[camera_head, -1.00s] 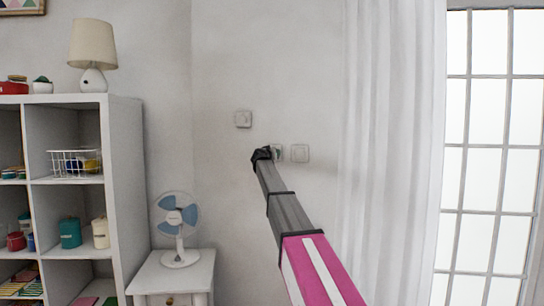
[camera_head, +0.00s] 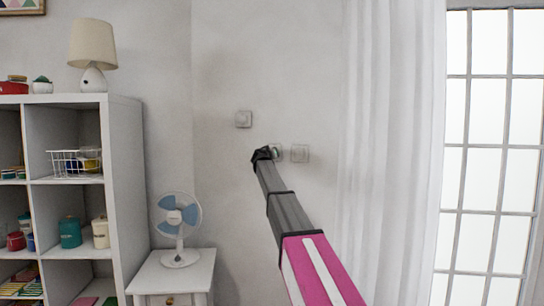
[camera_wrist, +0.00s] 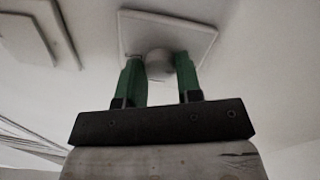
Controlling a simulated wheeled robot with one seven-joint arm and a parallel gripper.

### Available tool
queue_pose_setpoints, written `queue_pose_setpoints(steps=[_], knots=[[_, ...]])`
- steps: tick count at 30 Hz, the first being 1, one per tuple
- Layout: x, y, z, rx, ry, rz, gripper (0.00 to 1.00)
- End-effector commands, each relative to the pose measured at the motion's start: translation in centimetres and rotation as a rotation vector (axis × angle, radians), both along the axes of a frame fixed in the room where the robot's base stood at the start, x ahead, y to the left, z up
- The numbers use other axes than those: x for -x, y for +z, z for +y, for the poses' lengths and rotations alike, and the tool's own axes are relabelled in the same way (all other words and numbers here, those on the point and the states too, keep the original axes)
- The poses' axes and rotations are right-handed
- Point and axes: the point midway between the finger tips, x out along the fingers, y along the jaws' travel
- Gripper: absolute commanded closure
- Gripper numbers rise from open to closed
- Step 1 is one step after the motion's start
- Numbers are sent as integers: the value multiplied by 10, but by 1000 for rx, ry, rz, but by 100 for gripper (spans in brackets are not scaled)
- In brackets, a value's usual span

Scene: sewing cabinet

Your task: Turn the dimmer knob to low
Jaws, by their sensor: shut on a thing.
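The round grey dimmer knob (camera_wrist: 158,65) sits on a square pale wall plate (camera_wrist: 190,30) in the wrist view. My gripper (camera_wrist: 159,72) has one green finger on each side of the knob and is shut on it. In the head view my arm reaches up to the wall, and my gripper (camera_head: 266,153) is at the middle plate (camera_head: 278,150). The gripper end hides most of that plate and the knob there. I see no clear mark showing the knob's setting.
A white curtain (camera_head: 390,150) hangs at right. A fan (camera_head: 180,225) stands on a small white table (camera_head: 172,275), beside a shelf (camera_head: 125,180).

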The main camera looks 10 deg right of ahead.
Motion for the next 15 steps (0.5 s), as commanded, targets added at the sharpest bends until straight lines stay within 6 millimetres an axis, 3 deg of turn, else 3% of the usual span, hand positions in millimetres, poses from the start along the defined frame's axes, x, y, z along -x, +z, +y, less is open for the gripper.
queue_pose_setpoints(steps=[15], knots=[[1, 0, -1, 442, -1, 179, 91]])
